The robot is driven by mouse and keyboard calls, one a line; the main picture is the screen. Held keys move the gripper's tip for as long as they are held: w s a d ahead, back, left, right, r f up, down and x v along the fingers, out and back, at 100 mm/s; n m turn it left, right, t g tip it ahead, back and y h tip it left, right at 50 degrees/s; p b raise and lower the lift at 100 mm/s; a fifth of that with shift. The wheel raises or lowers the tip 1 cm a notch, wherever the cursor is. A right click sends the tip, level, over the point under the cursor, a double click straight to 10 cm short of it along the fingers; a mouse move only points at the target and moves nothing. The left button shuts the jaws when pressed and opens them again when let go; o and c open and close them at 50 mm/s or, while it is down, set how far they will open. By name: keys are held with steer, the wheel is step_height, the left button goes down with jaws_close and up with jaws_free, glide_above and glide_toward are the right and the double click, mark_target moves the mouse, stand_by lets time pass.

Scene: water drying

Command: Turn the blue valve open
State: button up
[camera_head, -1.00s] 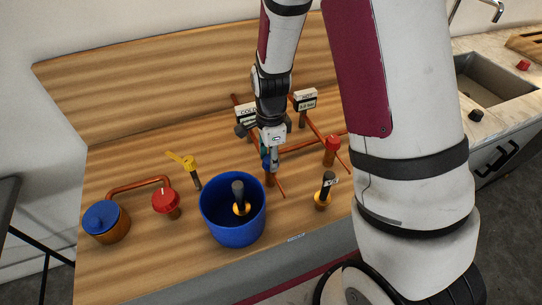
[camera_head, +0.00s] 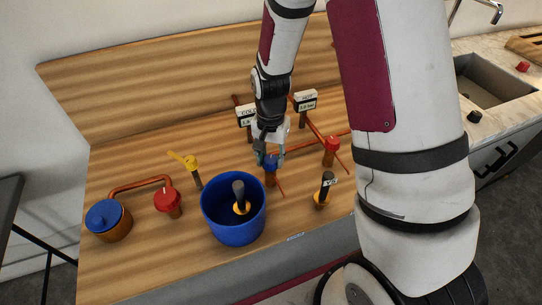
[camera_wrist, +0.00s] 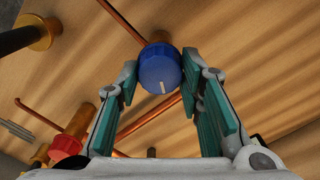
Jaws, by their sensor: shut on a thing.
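The blue valve (camera_wrist: 160,66) is a round knob with a pale line on its face, on a copper pipe. In the wrist view it sits between the teal pads of my gripper (camera_wrist: 160,80), near the fingertips. My gripper is shut on the knob. In the head view my gripper (camera_head: 268,160) is at the blue valve (camera_head: 271,165), which is partly hidden by the fingers.
A large blue pot (camera_head: 233,222) stands close in front, left of the valve. A red valve (camera_head: 331,146) is to the right, and a black-handled lever (camera_head: 326,185) stands nearer. A yellow-handled valve (camera_head: 190,162) and another red knob (camera_head: 167,200) are left.

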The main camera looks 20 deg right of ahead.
mark_target(270, 159)
steer(key=n, duration=0.5)
steer(key=shift+n, duration=0.4)
stand_by(0.3)
steer(key=o, duration=1.2)
steer(key=shift+c, duration=0.2)
step_height(270, 159, up, 12)
